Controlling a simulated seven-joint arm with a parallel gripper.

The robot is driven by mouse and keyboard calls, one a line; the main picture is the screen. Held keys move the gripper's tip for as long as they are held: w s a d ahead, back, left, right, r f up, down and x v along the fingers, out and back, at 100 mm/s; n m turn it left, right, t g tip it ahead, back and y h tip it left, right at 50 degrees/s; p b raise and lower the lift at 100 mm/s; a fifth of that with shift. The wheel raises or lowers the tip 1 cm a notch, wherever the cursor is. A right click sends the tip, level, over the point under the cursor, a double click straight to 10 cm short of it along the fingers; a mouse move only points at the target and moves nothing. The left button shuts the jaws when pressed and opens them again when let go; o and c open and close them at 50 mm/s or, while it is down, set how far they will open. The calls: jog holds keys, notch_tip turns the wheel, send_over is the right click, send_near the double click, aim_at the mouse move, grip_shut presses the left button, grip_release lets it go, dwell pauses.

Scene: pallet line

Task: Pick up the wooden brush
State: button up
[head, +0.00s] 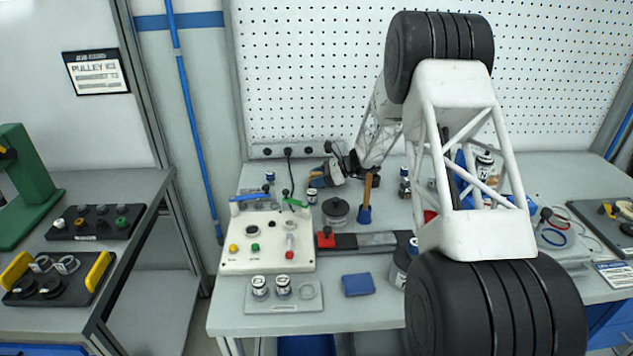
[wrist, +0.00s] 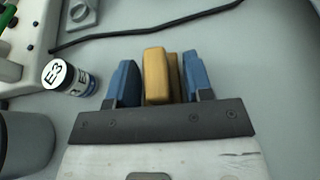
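My gripper (head: 328,173) is low over the back of the table, behind the round black pot, with its fingers towards the left. In the wrist view, the two blue fingers of my gripper (wrist: 161,80) stand on either side of a tan, wood-coloured piece, apparently the wooden brush (wrist: 156,75). A second tan part shows just behind it. It also shows as an orange-tan patch at the fingers in the head view (head: 317,173). No bristles show.
A canister marked E3 (wrist: 66,77) stands left of the fingers. A black cable (wrist: 150,28) lies beyond them. The control panel (head: 265,262) and black pot (head: 335,211) are nearby. A wood-handled tool with a blue lower end (head: 366,190) stands right of the pot.

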aim_at(316, 173)
jog(key=c, duration=0.6)
jog(key=shift+o, duration=0.2)
jog(key=shift+r, duration=0.1)
jog(key=shift+r, duration=4.9)
jog(key=shift+r, duration=0.1)
